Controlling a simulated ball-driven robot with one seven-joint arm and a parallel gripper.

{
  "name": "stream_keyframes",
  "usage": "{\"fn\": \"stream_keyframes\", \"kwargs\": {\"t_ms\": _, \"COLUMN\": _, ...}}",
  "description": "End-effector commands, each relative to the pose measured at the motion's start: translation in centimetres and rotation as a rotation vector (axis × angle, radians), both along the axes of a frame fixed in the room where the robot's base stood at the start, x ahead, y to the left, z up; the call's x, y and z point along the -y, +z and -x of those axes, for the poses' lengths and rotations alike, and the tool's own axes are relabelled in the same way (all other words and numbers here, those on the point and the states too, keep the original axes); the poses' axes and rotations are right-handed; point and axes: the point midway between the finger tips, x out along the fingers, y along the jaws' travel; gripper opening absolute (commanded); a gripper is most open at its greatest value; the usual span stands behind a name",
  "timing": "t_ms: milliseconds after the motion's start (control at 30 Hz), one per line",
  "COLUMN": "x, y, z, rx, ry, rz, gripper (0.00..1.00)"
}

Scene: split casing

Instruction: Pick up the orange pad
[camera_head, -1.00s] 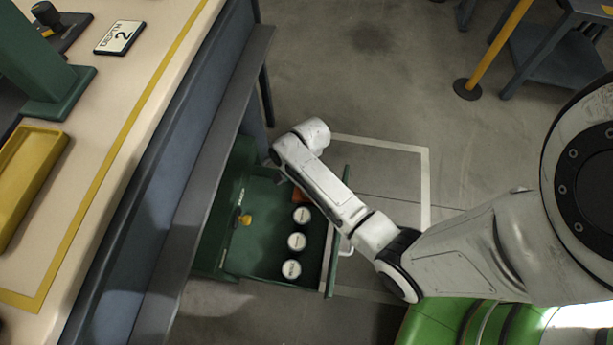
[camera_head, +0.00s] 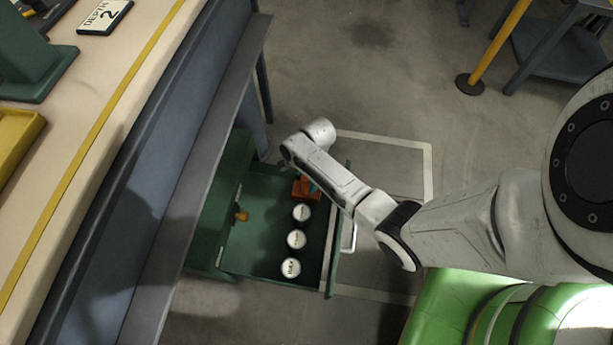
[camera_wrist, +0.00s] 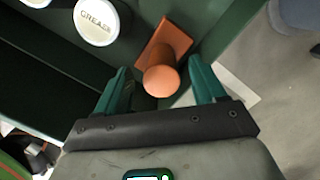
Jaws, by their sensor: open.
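The orange pad (camera_wrist: 174,42) lies in the open green drawer, with a round orange knob standing up from its flat square base. In the head view the orange pad (camera_head: 301,190) shows in the drawer's far part, partly covered by my arm. My gripper (camera_wrist: 161,82) is open, with its two teal fingers apart. The knob shows between the fingertips in the wrist view, and the base lies beyond them. I cannot tell whether either finger touches the pad.
The green drawer (camera_head: 251,257) stands open below the workbench (camera_head: 105,130). Several white-lidded tins stand in a row beside the pad, the closest marked GREASE (camera_wrist: 98,22). The drawer's walls are close around the gripper. A yellow post (camera_head: 496,43) stands farther off on open floor.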

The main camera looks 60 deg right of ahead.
Motion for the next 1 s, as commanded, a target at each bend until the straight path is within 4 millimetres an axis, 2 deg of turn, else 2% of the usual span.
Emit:
{"fn": "stream_keyframes", "kwargs": {"t_ms": 33, "x": 0.1, "y": -1.3, "z": -0.1, "rx": 0.0, "ry": -0.001, "rz": 0.001, "gripper": 0.7}}
{"fn": "stream_keyframes", "kwargs": {"t_ms": 200, "x": -0.1, "y": -3.0, "z": -0.2, "rx": 0.0, "ry": 0.001, "rz": 0.001, "gripper": 0.7}}
{"fn": "stream_keyframes", "kwargs": {"t_ms": 567, "x": -0.2, "y": -3.4, "z": -0.3, "rx": 0.002, "ry": 0.0, "rz": 0.001, "gripper": 0.7}}
{"fn": "stream_keyframes", "kwargs": {"t_ms": 1000, "x": -0.3, "y": -3.4, "z": -0.3, "rx": 0.001, "ry": 0.001, "rz": 0.0, "gripper": 0.27}}
